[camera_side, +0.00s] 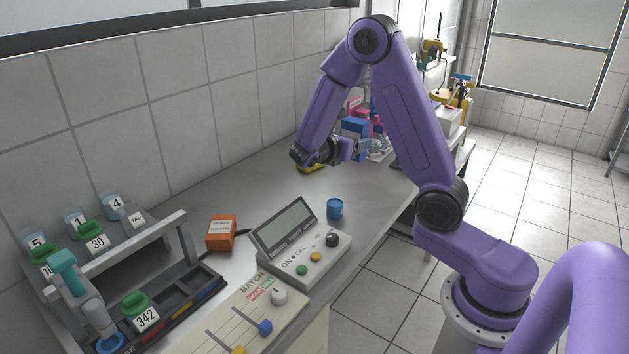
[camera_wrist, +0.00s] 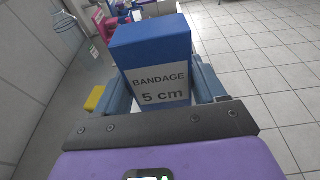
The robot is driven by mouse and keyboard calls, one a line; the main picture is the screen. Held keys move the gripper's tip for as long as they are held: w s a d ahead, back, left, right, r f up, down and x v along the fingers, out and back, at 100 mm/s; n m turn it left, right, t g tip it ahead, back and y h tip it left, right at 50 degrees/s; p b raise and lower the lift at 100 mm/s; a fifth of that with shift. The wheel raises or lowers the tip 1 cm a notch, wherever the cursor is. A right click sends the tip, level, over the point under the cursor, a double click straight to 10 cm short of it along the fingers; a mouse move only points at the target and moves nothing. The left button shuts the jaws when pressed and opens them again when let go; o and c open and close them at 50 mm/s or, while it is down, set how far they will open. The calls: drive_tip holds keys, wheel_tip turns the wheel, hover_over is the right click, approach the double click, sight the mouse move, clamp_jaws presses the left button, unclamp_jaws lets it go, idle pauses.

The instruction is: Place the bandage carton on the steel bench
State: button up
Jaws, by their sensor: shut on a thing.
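The bandage carton (camera_wrist: 155,63) is a blue box with a white label reading "BANDAGE 5 cm". In the wrist view it stands upright between the fingers of my gripper (camera_wrist: 165,95), which is shut on it. In the side view the blue carton (camera_side: 355,126) shows at my gripper (camera_side: 358,147), toward the far end of the steel bench (camera_side: 277,188). Its lower part is partly hidden by the fingers. I cannot tell whether its base touches the bench.
A yellow item (camera_side: 312,168) lies below my wrist. Pink and blue items (camera_side: 377,121) stand beyond the carton. A blue cup (camera_side: 335,208), an orange box (camera_side: 221,232), a display console (camera_side: 300,240) and a vial rack (camera_side: 115,260) stand nearer. The bench middle is largely clear.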

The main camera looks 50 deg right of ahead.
drive_tip(key=shift+h, duration=0.4)
wheel_tip(320, 180, down, 5)
drive_tip(key=shift+r, duration=0.1)
drive_tip(key=w+d+f, duration=0.2)
drive_tip(key=w+f, duration=0.1)
drive_tip(key=w, duration=0.1)
drive_tip(key=w+d+f, duration=0.2)
drive_tip(key=w+f, duration=0.1)
drive_tip(key=w+d+f, duration=0.1)
drive_tip(key=w+f, duration=0.2)
drive_tip(key=w, duration=0.1)
drive_tip(key=shift+w+d, duration=0.3)
drive_tip(key=shift+d, duration=0.1)
drive_tip(key=shift+w+d+f, duration=0.2)
drive_tip(key=shift+w+f, duration=0.2)
drive_tip(key=shift+f, duration=1.6)
drive_tip(key=shift+f, duration=0.15)
drive_tip(key=o, duration=1)
